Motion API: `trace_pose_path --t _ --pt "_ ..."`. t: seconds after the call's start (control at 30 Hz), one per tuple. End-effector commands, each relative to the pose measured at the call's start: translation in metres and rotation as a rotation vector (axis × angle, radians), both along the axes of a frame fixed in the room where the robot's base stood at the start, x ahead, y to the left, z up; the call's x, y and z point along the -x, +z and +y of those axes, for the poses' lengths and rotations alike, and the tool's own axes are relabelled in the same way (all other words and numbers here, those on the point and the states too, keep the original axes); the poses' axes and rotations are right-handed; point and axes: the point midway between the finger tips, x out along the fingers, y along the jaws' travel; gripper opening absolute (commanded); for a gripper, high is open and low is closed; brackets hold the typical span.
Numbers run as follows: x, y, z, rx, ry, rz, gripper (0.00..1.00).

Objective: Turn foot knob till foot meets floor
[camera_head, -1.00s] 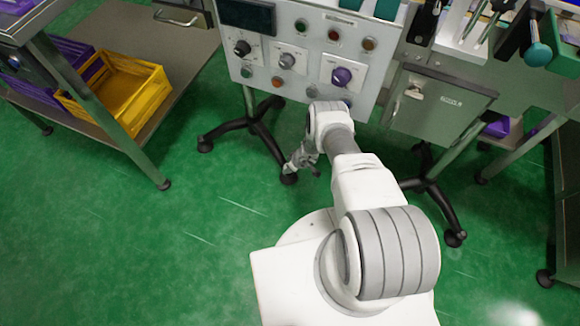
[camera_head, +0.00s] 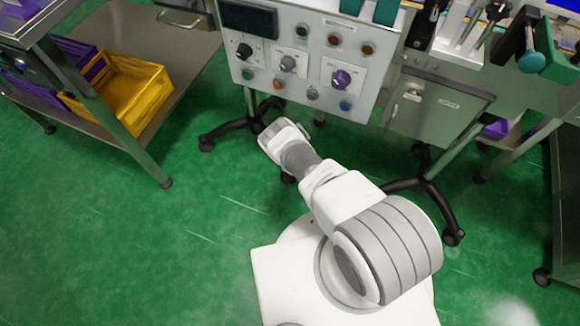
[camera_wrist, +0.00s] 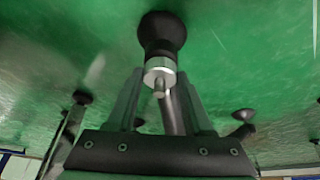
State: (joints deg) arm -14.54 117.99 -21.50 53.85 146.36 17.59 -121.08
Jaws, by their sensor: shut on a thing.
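In the wrist view, a black rounded foot (camera_wrist: 162,32) stands out against the green floor. Below it in the picture is a silver knob (camera_wrist: 159,66) with a short pin at its middle. My gripper (camera_wrist: 159,80) has one finger on each side of the silver knob and is shut on it. Whether the foot touches the floor or hangs just clear of it cannot be told. In the head view, my own arm hides the gripper, the knob and this foot.
A control panel (camera_head: 302,68) with knobs and buttons stands above black caster legs (camera_head: 240,124). A trolley with a yellow crate (camera_head: 130,92) is at the left, a grey cabinet (camera_head: 435,108) at the right. Two more dark feet (camera_wrist: 82,97) (camera_wrist: 243,115) show in the wrist view.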

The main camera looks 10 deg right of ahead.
Motion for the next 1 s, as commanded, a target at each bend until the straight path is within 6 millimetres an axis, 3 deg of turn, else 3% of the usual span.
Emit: trace_pose_path --t 0.4,1.0 --pt "-0.0018 0.0000 0.0035 -0.002 -0.227 -0.003 0.00" --pt "-0.0016 0.0006 0.0027 -0.001 -0.277 -0.002 0.00"
